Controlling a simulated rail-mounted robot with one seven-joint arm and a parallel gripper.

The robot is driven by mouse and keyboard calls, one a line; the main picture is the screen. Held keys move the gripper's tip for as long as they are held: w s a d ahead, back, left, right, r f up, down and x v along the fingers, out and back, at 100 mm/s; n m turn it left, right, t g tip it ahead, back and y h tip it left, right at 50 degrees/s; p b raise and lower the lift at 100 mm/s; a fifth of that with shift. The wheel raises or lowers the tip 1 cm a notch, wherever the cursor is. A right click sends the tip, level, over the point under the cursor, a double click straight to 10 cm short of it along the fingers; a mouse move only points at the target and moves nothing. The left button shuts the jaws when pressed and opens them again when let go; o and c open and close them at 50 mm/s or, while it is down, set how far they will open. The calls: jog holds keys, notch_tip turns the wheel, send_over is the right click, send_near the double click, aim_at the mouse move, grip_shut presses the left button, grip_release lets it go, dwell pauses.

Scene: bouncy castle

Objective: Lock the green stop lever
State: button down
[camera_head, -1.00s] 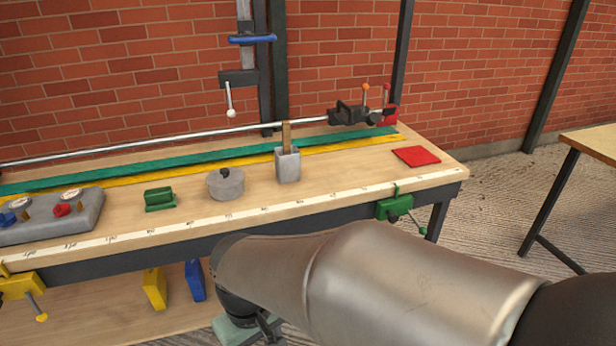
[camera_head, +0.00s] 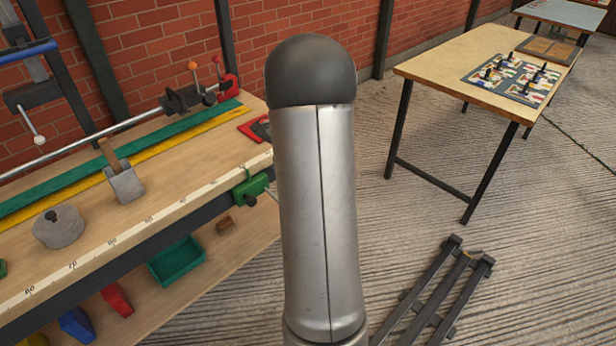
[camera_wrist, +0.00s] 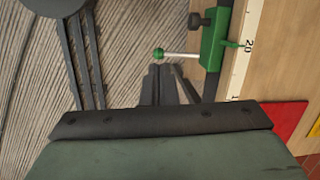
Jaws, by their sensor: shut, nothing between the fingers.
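The green stop (camera_wrist: 213,48) is clamped to the front edge of the workbench, beside the scale strip. Its lever (camera_wrist: 182,56) is a pale rod with a green ball at the end, sticking out from the bench edge over the floor in the wrist view. In the camera_head view the green stop (camera_head: 251,188) shows just left of my arm, which hides part of the lever. My gripper (camera_wrist: 159,69) is shut and empty, its tips appearing just below the green ball in the wrist view. I cannot tell whether they touch. The camera_head view does not show my gripper.
A red square (camera_wrist: 281,120) lies on the workbench (camera_head: 195,170) near the stop. A grey block with a wooden handle (camera_head: 125,183) and a round grey weight (camera_head: 58,227) stand farther left. A second table (camera_head: 450,65) stands right. A dark metal frame (camera_head: 435,295) is on the floor.

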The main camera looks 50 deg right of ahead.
jog(key=shift+m, duration=0.6)
jog(key=d, duration=0.4)
jog(key=shift+s+d+f, duration=0.1)
jog(key=shift+s+d, duration=0.15)
jog(key=shift+s, duration=0.05)
jog(key=shift+f, duration=0.1)
jog(key=a+f, duration=0.1)
jog(key=f, duration=0.3)
jog(key=w+f, duration=0.1)
jog(key=f, duration=0.4)
jog(key=a+f, duration=0.1)
jog(key=f, duration=0.3)
jog(key=shift+w+a+f, duration=0.15)
jog(key=shift+a+f, duration=0.1)
jog(key=shift+a, duration=0.1)
